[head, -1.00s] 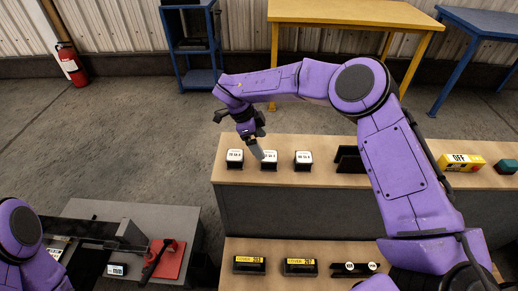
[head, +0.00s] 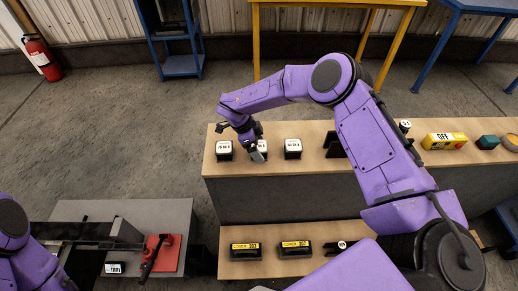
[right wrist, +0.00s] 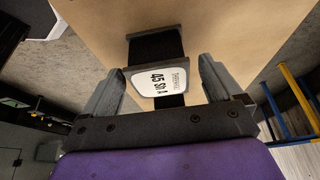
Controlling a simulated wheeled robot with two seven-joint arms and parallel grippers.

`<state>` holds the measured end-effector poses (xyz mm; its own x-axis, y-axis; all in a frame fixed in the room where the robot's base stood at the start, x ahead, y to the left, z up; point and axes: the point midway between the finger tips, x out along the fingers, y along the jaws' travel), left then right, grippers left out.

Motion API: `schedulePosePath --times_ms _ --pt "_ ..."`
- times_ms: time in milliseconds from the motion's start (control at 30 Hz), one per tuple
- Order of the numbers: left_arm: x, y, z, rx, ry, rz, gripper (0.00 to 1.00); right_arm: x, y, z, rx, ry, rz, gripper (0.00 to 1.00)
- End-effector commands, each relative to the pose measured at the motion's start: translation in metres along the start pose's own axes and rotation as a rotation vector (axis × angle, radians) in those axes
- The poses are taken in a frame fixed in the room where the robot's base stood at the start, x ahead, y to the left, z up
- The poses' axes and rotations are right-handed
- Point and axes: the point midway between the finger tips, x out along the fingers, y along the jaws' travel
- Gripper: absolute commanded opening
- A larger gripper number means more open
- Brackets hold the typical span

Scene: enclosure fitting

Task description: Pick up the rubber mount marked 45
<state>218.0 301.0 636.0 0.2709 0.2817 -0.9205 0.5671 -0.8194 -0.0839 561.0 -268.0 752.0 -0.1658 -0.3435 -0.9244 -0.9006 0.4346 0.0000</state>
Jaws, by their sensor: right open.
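Three dark rubber mounts with white label tops stand in a row on the upper wooden shelf: a left one (head: 224,148), a middle one (head: 263,146) and a right one (head: 292,147). In the right wrist view, the mount marked 45 Sh A (right wrist: 165,82) lies between the fingers of my right gripper (right wrist: 162,68), with room at its sides. In the head view my right gripper (head: 258,152) is at the middle mount and partly covers it. The gripper is open and holds nothing.
A black holder (head: 334,146) stands right of the mounts, partly behind my right arm. A yellow OFF box (head: 444,141) is farther right. Yellow-labelled black blocks (head: 246,250) sit on the lower shelf. A grey table (head: 175,215) with a red item (head: 160,252) is at left.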

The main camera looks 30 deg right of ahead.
Motion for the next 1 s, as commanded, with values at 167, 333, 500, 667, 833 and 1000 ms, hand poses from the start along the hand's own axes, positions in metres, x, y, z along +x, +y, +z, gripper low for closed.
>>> schedulePosePath --times_ms 167,333,500,667,833,1000 --pt "0.001 0.0 0.0 0.0 0.0 0.0 0.4 0.0 0.0 0.0 0.0 0.0 0.0 0.73" --pt "0.001 0.0 0.0 0.0 0.0 0.0 0.4 0.0 0.0 0.0 0.001 0.0 0.0 0.22" --pt "0.0 0.0 0.0 0.0 0.0 0.0 0.4 -0.001 -0.001 -0.001 0.001 -0.001 -0.001 0.21" --pt "0.001 0.0 0.0 0.0 0.0 0.0 0.4 -0.007 -0.001 -0.003 0.002 -0.002 -0.002 0.21" --pt "0.004 0.0 0.002 0.0 0.0 0.0 0.4 -0.034 0.0 -0.013 0.002 -0.004 -0.003 0.21" --pt "0.012 0.001 0.005 0.0 0.0 0.0 0.4 -0.079 0.04 -0.02 -0.001 -0.005 -0.005 0.21"
